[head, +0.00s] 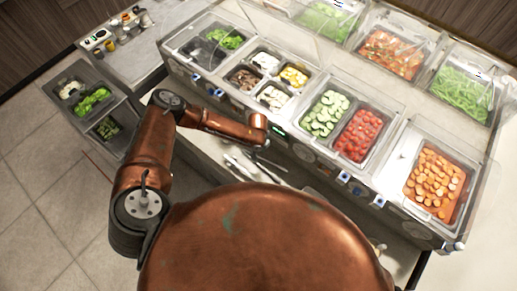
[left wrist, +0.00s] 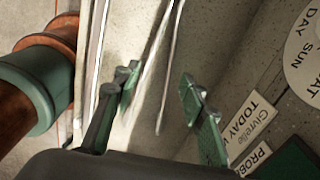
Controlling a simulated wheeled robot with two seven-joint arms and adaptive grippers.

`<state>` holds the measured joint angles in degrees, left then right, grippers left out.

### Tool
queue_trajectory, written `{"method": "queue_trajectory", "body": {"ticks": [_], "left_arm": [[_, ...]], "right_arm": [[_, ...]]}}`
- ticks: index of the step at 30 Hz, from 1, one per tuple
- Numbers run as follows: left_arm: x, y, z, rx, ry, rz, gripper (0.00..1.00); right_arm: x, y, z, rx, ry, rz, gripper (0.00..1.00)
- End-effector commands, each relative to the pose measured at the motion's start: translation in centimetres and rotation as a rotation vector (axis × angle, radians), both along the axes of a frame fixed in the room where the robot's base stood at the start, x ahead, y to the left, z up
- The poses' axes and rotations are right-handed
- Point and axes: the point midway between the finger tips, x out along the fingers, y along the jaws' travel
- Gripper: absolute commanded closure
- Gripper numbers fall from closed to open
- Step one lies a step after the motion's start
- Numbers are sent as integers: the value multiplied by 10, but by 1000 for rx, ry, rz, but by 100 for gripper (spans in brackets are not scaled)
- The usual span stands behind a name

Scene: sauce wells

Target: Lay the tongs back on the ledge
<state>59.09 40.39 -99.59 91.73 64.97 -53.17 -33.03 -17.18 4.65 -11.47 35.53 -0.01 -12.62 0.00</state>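Thin metal tongs (left wrist: 170,62) show in the left wrist view. Their two slim arms run down from the top edge into the space between my left gripper's (left wrist: 160,92) green-padded fingers. The fingers stand wide apart; one tong arm passes close to the left finger, and I cannot tell whether they touch. In the head view my left arm reaches over the pale ledge (head: 212,150) in front of the food wells, its fingers hidden or too small to make out. Metal utensils (head: 240,166) lie on the ledge below it. My right gripper is not in view.
Beyond the ledge are wells with cucumber slices (head: 325,112), tomatoes (head: 358,135) and carrot slices (head: 435,182), under clear guards. Labels (left wrist: 252,122) and a round day sticker (left wrist: 305,55) are near the right finger. Dark bins (head: 88,98) stand at the left.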

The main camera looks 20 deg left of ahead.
Motion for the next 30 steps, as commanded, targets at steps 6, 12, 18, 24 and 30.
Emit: {"method": "queue_trajectory", "body": {"ticks": [6, 12, 18, 24, 30], "left_arm": [[0, 1, 43, -1, -1, 0, 61], [0, 1, 64, 0, 0, 0, 61], [0, 1, 69, 0, 1, 1, 61], [0, 1, 69, 0, 0, 0, 61], [0, 1, 68, 0, 0, 0, 61]], "right_arm": [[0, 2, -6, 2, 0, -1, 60], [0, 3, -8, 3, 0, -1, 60], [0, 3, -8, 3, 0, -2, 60], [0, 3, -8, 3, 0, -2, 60], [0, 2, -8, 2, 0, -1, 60]]}}
